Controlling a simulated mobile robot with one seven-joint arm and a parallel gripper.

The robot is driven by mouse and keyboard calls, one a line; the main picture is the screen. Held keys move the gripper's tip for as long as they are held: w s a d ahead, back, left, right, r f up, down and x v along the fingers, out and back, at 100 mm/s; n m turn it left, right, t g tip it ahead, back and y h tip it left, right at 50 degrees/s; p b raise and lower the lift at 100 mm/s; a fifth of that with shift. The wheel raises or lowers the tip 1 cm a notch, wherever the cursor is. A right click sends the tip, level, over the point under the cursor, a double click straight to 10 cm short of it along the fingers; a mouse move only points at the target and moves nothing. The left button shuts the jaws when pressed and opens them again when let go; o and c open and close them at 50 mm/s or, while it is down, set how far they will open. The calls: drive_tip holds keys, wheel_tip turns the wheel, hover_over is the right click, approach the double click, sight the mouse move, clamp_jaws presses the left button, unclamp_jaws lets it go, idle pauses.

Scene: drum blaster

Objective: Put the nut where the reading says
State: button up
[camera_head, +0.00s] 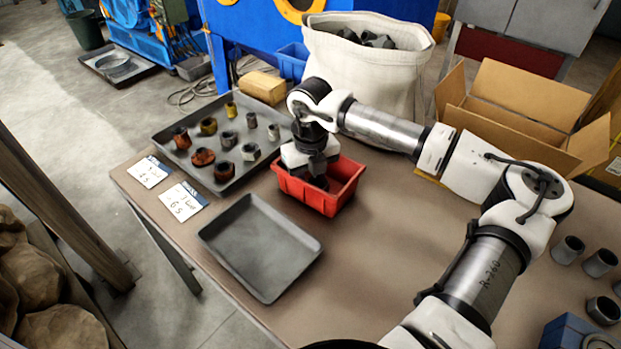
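My gripper (317,180) points down into the red bin (340,198) on the table. Its fingertips are dark against the bin's inside, so I cannot tell whether they are open or hold a nut. A dark tray (245,178) behind and left of the bin holds several nuts and sleeves: rusty ones such as this nut (203,157), brassy ones and grey ones such as this nut (250,151). An empty grey tray (262,250) lies in front of the bin. Two white cards with handwriting, an upper one (149,172) and a lower one (181,203), lie at the left; their writing is too small to read surely.
An open cardboard box (510,110) and a white sack (360,70) of dark pieces stand behind. Several grey sleeves (600,262) and a blue object (575,334) are at the right edge. The table (390,240) is bare between the red bin and my arm.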

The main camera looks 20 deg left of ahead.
drive_tip(key=shift+r+p, duration=0.55)
wheel_tip(320, 180, up, 12)
drive_tip(key=b, duration=0.1)
drive_tip(key=shift+f, duration=0.25)
